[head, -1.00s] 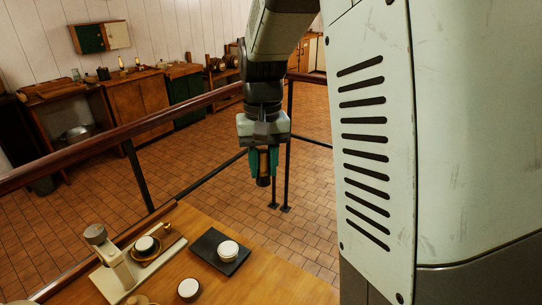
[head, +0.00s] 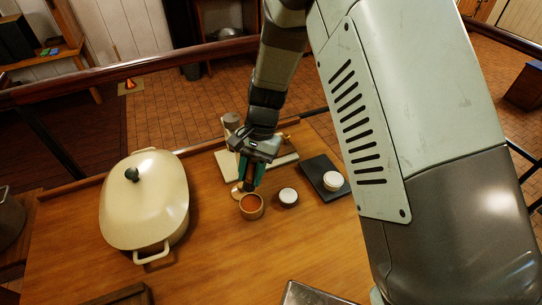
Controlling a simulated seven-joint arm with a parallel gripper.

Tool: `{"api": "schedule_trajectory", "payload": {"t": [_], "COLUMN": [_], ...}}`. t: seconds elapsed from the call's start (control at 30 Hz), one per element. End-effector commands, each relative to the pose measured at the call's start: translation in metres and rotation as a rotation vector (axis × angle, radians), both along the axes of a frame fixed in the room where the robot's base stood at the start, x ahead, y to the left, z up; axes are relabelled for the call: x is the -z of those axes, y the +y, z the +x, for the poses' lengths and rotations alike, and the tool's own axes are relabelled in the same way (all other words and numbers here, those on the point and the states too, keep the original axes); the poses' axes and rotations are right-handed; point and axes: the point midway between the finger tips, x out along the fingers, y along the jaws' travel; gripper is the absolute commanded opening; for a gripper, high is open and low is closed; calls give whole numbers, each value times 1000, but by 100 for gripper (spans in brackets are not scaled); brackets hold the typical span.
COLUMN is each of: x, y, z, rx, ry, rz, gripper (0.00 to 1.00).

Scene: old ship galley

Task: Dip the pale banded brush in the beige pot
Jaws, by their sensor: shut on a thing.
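My gripper (head: 251,175), with teal fingers, points down over the table and is shut on a slim thing, probably the brush (head: 248,186). Only a small dark part of it shows between and below the fingers, so its pale bands cannot be made out.
A small dark pot with a white top (head: 288,196) stands right of the beige pot. A white round container (head: 333,180) sits on a black tray (head: 317,169). A pale stand (head: 228,165) is behind the gripper. A large cream lidded pot (head: 145,205) fills the left.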

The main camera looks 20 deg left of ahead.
Motion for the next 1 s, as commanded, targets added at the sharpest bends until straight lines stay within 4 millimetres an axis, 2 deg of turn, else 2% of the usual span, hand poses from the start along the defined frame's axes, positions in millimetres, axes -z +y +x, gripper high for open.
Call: {"api": "schedule_trajectory", "payload": {"t": [0.6,1.0], "x": [54,59], "y": [0,0], "z": [0,0], "rx": [-1,-1], "ry": [2,0], "rz": [0,0], "gripper": [0,0]}}
